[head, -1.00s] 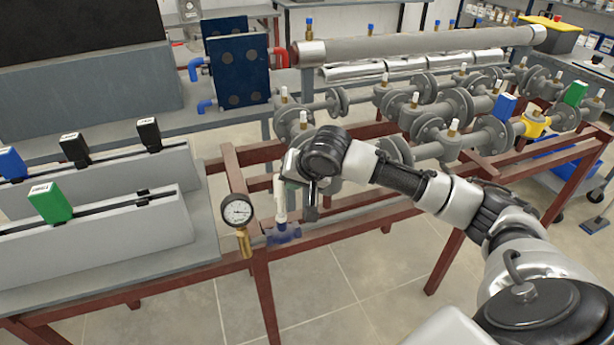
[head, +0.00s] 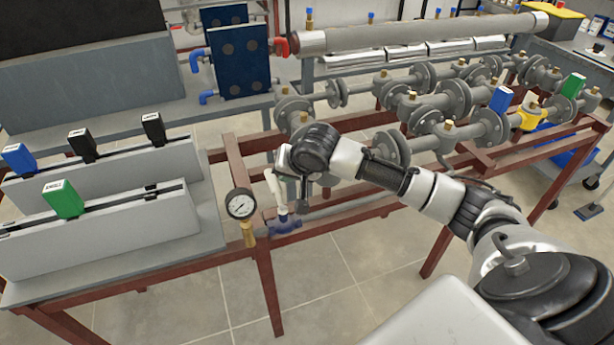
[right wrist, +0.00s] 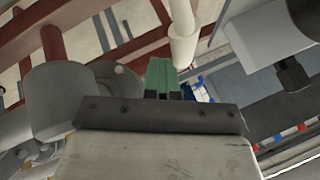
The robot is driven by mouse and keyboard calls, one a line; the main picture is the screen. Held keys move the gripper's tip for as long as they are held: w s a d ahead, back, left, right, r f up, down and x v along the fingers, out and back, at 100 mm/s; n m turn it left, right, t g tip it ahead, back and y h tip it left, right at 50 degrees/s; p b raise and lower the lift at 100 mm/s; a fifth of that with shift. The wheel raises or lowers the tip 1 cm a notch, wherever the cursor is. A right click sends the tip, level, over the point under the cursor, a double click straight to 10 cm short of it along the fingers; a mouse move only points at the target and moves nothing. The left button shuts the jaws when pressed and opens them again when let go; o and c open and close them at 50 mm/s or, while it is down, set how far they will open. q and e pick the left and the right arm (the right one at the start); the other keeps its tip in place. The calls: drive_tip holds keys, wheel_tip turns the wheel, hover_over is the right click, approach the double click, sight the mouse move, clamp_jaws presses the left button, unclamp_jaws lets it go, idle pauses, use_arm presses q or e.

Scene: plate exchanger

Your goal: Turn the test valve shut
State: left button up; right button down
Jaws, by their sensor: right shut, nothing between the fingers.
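The test valve appears to be the small blue valve body (head: 284,225) with a white lever (head: 273,188), on the frame beside the pressure gauge (head: 240,204). The lever stands up and leans left. My right gripper (head: 304,192) is shut and empty, pointing down just right of the lever. I cannot tell whether fingers and lever touch. My left gripper is out of view.
Flanged pipes (head: 430,100) with brass fittings fill the rack behind and right of my right arm. A grey bench (head: 120,262) at left holds slotted blocks with black, blue and green tags. Red-brown frame bars (head: 262,270) run below the valve. Open floor lies in front.

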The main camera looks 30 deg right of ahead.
drive_tip(key=shift+a, duration=0.1)
drive_tip(key=v, duration=1.1)
drive_tip(key=shift+p, duration=0.35)
